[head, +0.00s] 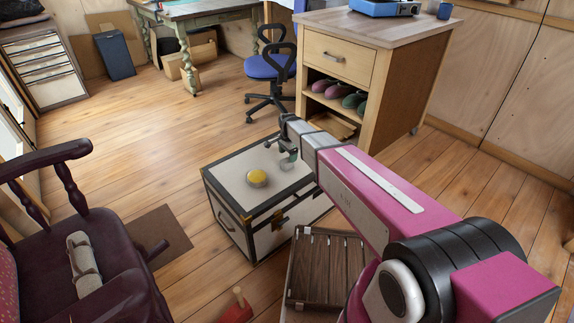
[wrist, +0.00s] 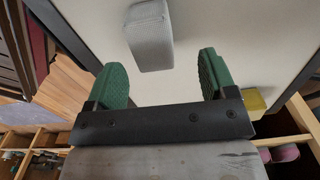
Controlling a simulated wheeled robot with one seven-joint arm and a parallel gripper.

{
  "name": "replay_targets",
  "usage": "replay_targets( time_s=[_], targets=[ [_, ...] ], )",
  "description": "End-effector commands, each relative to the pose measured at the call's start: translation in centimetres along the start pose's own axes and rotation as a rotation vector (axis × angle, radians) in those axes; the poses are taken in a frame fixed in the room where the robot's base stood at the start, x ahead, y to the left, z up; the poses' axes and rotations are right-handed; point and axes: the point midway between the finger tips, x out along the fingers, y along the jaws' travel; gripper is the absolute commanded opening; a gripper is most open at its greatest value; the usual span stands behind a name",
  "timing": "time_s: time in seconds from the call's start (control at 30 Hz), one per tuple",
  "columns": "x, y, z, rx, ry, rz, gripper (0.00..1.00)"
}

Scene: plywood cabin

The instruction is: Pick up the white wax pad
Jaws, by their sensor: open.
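The pad is a pale grey-white block (wrist: 150,36) with rounded edges in the wrist view, lying on the light top of a trunk. My gripper (wrist: 163,76) is open, with its two green fingertips apart and nothing between them. The block lies beyond the fingertips, roughly in line with the gap. In the head view my gripper (head: 288,160) is over the right back part of the trunk (head: 230,187). I cannot make out the pad there; my gripper probably hides it.
A dark red chair (head: 105,250) is at left, a slatted crate (head: 325,265) in front. Open floor lies back left.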

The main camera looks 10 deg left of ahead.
Motion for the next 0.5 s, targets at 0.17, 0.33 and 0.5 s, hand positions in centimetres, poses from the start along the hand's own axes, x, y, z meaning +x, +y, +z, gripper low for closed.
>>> replay_targets(
  time_s=[0.17,0.33,0.5],
  targets=[
    [1.1,0.2,0.3,-0.001,0.0,0.0,0.78],
    [3.2,0.6,1.1,-0.001,0.0,0.001,0.78],
    [5.2,0.6,1.0,-0.001,0.0,0.0,0.78]
  ],
)
